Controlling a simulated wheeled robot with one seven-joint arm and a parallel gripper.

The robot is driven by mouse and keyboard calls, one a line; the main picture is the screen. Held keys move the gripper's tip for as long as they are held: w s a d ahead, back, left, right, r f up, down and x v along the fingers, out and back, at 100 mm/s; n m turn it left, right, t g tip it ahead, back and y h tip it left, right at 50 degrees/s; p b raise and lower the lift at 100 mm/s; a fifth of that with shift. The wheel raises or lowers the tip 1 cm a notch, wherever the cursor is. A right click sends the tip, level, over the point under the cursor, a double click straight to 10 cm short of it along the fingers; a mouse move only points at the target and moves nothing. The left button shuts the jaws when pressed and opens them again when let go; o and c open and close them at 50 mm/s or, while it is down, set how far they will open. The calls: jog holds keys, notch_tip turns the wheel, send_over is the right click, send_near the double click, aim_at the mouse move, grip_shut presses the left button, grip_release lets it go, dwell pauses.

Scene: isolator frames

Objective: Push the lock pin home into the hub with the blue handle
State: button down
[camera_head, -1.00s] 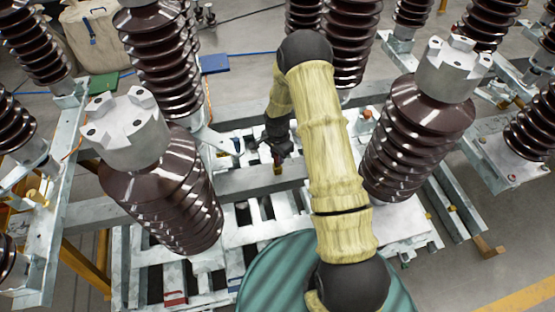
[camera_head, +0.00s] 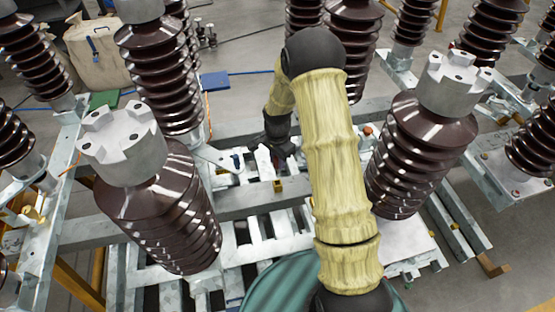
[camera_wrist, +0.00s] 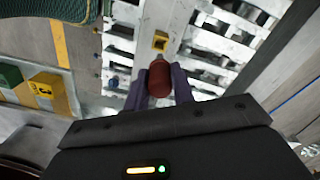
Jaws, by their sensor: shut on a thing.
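My gripper (camera_wrist: 160,76) has purple fingers closed on a reddish-brown rounded handle (camera_wrist: 160,80) in the wrist view. A yellow square fitting with a dark opening (camera_wrist: 160,41) lies just beyond the handle on a grey beam. The same yellow fitting (camera_head: 277,185) shows in the head view, below my dark wrist. A small blue piece (camera_head: 236,161) stands left of my wrist in the head view; I cannot tell whether it is the blue handle. The fingertips and held handle are not clear in the head view. I cannot make out the lock pin or hub.
Brown ribbed insulators with metal caps stand left (camera_head: 165,205) and right (camera_head: 418,160) of my arm. Galvanised beams (camera_head: 245,200) cross between them. A blue block (camera_head: 215,81) and a canvas bag (camera_head: 98,55) lie behind. Yellow and green blocks (camera_wrist: 45,90) show left in the wrist view.

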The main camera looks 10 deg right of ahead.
jog(key=shift+r, duration=0.1)
jog(key=shift+r+p, duration=2.1)
jog(key=shift+r, duration=0.85)
jog(key=shift+s+f+n, duration=0.2)
jog(key=shift+f+n, duration=0.2)
jog(key=shift+f, duration=0.05)
jog(key=s+f+n, duration=0.5)
jog(key=f+n, duration=0.3)
jog(key=n, duration=0.3)
jog(key=shift+s+f, duration=0.2)
jog(key=shift+f, duration=0.15)
jog(key=shift+d, duration=0.1)
